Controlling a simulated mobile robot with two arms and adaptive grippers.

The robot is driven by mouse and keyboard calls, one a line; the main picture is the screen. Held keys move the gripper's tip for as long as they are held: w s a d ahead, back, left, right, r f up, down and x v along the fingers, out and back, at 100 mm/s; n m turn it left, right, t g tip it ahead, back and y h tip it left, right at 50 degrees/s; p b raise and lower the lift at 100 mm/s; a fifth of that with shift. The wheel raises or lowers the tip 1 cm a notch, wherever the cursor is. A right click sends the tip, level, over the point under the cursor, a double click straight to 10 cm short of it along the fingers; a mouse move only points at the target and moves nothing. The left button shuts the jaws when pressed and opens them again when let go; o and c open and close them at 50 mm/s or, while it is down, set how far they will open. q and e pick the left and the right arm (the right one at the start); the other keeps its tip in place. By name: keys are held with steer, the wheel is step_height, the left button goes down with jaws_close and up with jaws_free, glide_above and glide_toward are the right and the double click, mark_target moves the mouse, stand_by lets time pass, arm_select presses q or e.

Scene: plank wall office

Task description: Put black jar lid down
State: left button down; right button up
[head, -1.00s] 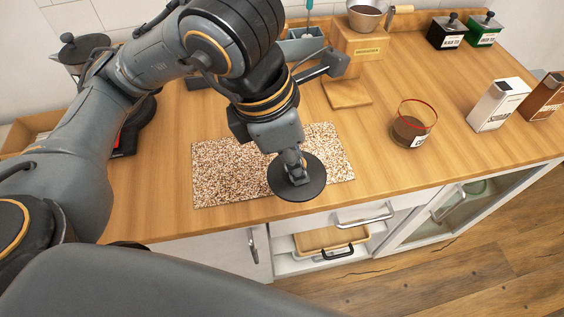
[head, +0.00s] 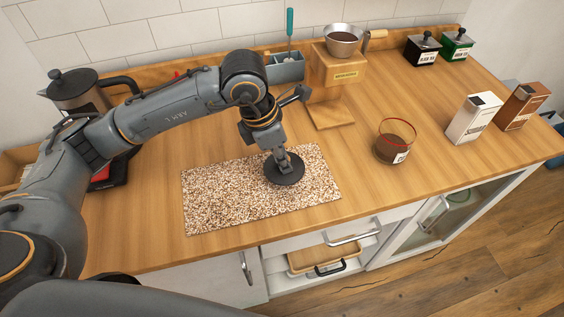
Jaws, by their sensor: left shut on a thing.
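My left gripper (head: 283,160) is shut on the black jar lid (head: 286,173), a round flat black disc, and grips it from above by its middle. The lid is over the right part of the speckled mat (head: 215,202) on the wooden counter. I cannot tell whether it touches the mat or hangs just above it. An open glass jar with a red rim and brown contents (head: 394,146) stands on the counter to the right of the mat. My right gripper is not in view.
A wooden dripper stand (head: 338,75) with a metal cup (head: 343,40) is behind the mat. White (head: 472,118) and brown (head: 523,106) packages stand at the right. Black (head: 422,49) and green (head: 456,44) canisters are at the back. A coffee press (head: 77,92) stands at the left. A drawer (head: 325,252) below is open.

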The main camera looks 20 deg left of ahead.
mark_target(268, 171)
arm_select(q)
steer(key=shift+f, duration=1.3)
steer(key=shift+f, duration=0.15)
steer(key=c, duration=1.2)
jaws_free()
steer(key=shift+r, duration=0.25)
steer(key=b+v, duration=0.1)
steer(key=v, duration=1.1)
